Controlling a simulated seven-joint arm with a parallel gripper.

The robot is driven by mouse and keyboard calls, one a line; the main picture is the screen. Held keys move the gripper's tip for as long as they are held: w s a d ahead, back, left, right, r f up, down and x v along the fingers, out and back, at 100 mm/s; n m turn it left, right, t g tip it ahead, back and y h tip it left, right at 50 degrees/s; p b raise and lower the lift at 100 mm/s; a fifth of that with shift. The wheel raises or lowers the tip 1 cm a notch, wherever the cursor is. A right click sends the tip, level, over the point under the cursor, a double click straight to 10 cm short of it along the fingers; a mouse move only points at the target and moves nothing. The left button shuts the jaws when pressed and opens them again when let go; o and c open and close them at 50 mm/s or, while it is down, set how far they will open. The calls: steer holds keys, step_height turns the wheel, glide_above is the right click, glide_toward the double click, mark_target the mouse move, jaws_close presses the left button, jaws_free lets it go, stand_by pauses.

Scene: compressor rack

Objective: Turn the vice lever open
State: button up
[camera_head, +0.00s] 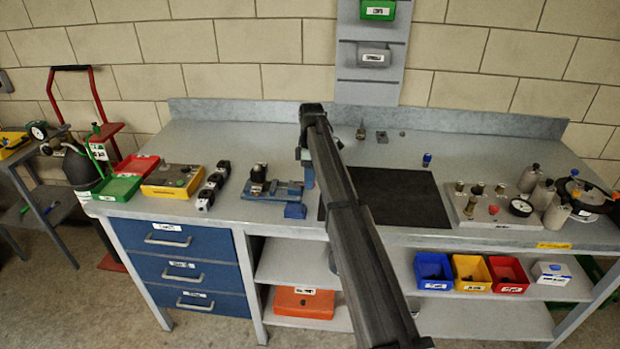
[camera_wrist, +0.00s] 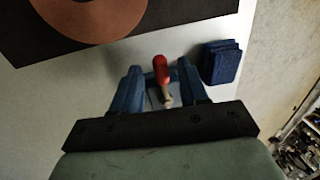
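The blue vice (camera_head: 275,189) sits on the grey bench, left of the black mat, with a dark round part on its left end. My gripper (camera_head: 307,172) points down at the vice's right end. In the wrist view, the vice lever (camera_wrist: 161,70) has a red grip and a pale metal lower end. It shows between the two blue fingers of my gripper (camera_wrist: 158,80), which are apart with a gap on each side of it. I cannot tell how deep the lever sits between them. The lever is not distinguishable in the head view.
A blue block (camera_head: 295,211) lies in front of the vice; it also shows in the wrist view (camera_wrist: 221,62). The black mat (camera_head: 405,198) is to the right. Black-and-white parts (camera_head: 212,186) and a yellow tray (camera_head: 172,188) stand to the left. My arm hides part of the bench.

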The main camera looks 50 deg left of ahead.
steer(key=shift+r, duration=0.1)
step_height(320, 180, up, 13)
steer(key=w+a, duration=0.2)
steer(key=shift+r, duration=0.2)
stand_by(0.3)
stand_by(0.5)
